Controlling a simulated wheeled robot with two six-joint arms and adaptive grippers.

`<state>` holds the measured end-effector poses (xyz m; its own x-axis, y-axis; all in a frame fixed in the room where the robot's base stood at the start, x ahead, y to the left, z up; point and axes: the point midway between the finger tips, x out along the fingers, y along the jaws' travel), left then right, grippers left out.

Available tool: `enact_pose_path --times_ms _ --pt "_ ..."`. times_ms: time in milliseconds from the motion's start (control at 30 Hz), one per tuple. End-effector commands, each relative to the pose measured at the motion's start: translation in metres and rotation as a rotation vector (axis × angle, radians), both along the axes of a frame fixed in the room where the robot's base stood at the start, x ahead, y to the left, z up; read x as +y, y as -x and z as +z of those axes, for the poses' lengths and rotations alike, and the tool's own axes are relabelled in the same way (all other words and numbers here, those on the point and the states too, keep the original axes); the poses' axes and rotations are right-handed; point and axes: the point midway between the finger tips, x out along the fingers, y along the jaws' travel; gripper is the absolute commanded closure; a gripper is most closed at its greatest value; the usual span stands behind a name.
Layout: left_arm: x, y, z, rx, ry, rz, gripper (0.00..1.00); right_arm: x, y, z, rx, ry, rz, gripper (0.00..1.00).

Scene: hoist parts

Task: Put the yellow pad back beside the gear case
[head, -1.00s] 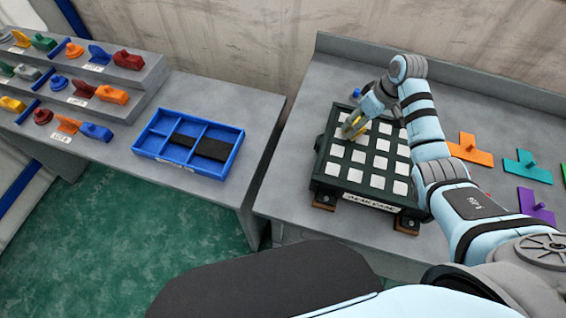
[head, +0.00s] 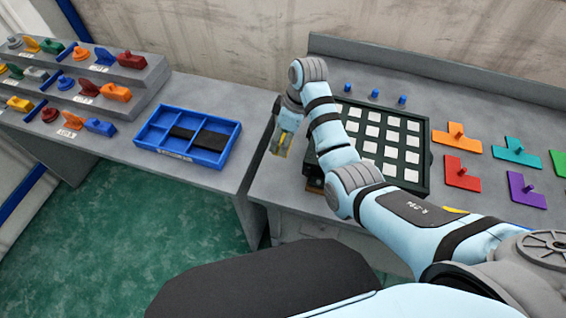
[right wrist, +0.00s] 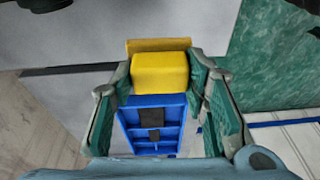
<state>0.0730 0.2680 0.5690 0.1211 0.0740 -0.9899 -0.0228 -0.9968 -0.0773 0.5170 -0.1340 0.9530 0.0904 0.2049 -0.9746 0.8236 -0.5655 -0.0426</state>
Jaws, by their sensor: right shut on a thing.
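My right gripper (head: 281,149) is shut on the yellow pad (right wrist: 160,73), a blocky piece with a flat strip at its far edge in the right wrist view. The gripper hangs just left of the gear case, over the gap between the two tables in the head view. The gear case (head: 424,160) is a dark green box with rows of white squares on top. My right arm hides its left and front parts, including its front label. My left gripper is not in view.
A blue divided tray (head: 228,150) with black pieces stands on the left table. Tiered shelves (head: 130,75) of coloured parts stand farther left. Orange (head: 457,139), red (head: 463,175), teal (head: 515,151) and purple (head: 526,191) pieces lie right of the case. Blue pegs (head: 375,93) stand behind it.

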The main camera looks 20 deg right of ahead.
Motion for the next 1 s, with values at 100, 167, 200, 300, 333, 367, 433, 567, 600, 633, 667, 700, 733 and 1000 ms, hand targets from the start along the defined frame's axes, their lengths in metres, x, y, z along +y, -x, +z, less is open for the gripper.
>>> enact_pose_path --times_ms 100,167,200,300,333,367,433,567,600,633,667,700,733,1000 --pt "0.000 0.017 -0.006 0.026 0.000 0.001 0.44 0.000 0.000 -0.035 0.004 0.001 0.000 1.00" --pt "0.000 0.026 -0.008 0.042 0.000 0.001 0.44 0.000 -0.001 -0.045 0.003 0.000 0.000 1.00" --pt "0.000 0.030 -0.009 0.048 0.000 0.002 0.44 0.000 -0.001 -0.049 0.002 0.000 -0.001 1.00" --pt "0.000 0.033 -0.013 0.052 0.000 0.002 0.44 -0.001 0.000 -0.067 0.005 0.001 -0.001 1.00" --pt "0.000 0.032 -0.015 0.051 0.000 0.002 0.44 -0.001 -0.001 -0.074 0.003 0.000 -0.001 1.00" --pt "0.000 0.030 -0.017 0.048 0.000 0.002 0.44 -0.001 0.000 -0.080 0.003 0.000 -0.001 1.00" --pt "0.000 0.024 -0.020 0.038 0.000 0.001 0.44 -0.001 -0.001 -0.090 0.002 0.000 -0.002 1.00" --pt "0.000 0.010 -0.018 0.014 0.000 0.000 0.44 -0.001 0.000 -0.092 0.002 0.000 -0.001 1.00" --pt "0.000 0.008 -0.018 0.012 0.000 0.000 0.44 -0.001 0.000 -0.092 0.002 0.000 -0.002 1.00" --pt "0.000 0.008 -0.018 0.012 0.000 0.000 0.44 -0.001 0.000 -0.092 0.002 0.000 -0.002 1.00" --pt "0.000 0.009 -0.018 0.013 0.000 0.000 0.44 -0.001 0.000 -0.092 0.002 0.000 -0.002 1.00" --pt "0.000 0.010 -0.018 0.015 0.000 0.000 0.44 -0.001 0.000 -0.092 0.002 0.000 -0.002 1.00" --pt "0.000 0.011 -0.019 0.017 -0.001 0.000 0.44 -0.001 0.000 -0.093 0.002 0.000 -0.002 1.00" --pt "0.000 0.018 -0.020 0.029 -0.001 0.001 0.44 -0.001 -0.001 -0.095 0.002 0.000 -0.002 0.39"
